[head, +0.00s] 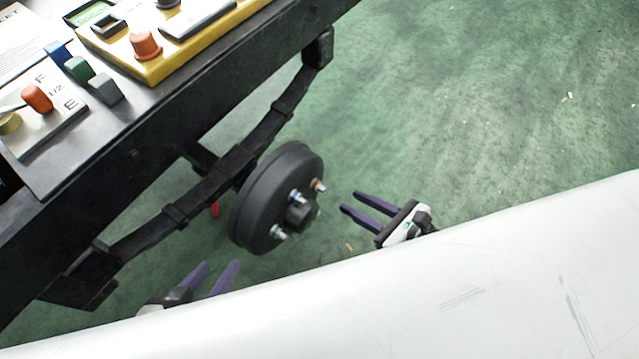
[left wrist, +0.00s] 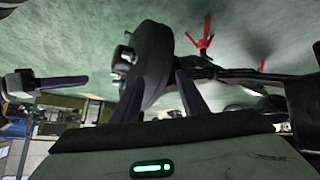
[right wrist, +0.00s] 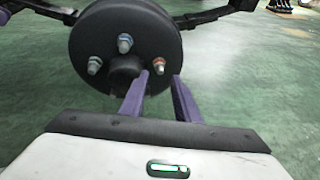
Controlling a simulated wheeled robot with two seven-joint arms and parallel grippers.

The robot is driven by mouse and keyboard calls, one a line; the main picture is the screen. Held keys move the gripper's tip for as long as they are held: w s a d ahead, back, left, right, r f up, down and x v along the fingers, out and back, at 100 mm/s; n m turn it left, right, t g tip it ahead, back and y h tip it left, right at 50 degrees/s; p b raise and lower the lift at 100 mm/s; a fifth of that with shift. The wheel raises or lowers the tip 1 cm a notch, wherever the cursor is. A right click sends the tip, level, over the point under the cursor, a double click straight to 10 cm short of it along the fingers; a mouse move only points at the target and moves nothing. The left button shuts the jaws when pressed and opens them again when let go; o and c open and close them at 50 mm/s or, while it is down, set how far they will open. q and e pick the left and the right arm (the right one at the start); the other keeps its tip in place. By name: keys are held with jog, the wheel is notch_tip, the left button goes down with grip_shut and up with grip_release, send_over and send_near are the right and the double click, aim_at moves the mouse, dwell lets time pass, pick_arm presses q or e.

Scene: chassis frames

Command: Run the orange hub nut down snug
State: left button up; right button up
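The orange hub nut (head: 318,185) sits on a stud at the right side of the dark hub drum (head: 262,205). It also shows in the right wrist view (right wrist: 160,63), at the hub's right side. My left gripper (head: 221,265) is open and empty, below and left of the hub.
A dark chassis rail (head: 150,125) with a leaf spring (head: 200,195) runs behind the hub. A white surface (head: 500,270) fills the lower right of the head view. Green floor to the right is clear.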

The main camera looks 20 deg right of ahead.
aim_at(319, 187)
jog(key=w+a+f+n+b, duration=0.1)
jog(key=w, duration=0.2)
jog(key=w+a+f+n, duration=0.1)
jog(key=w+a+f, duration=0.1)
jog(key=w, duration=0.1)
jog(key=w+a+f+n+b, duration=0.1)
jog(key=w+a+f, duration=0.1)
jog(key=w, duration=0.1)
jog(key=shift+a+f+y+b, duration=0.1)
jog(key=shift+f+y+b, duration=0.1)
jog(key=shift+y+b, duration=0.15)
grip_shut()
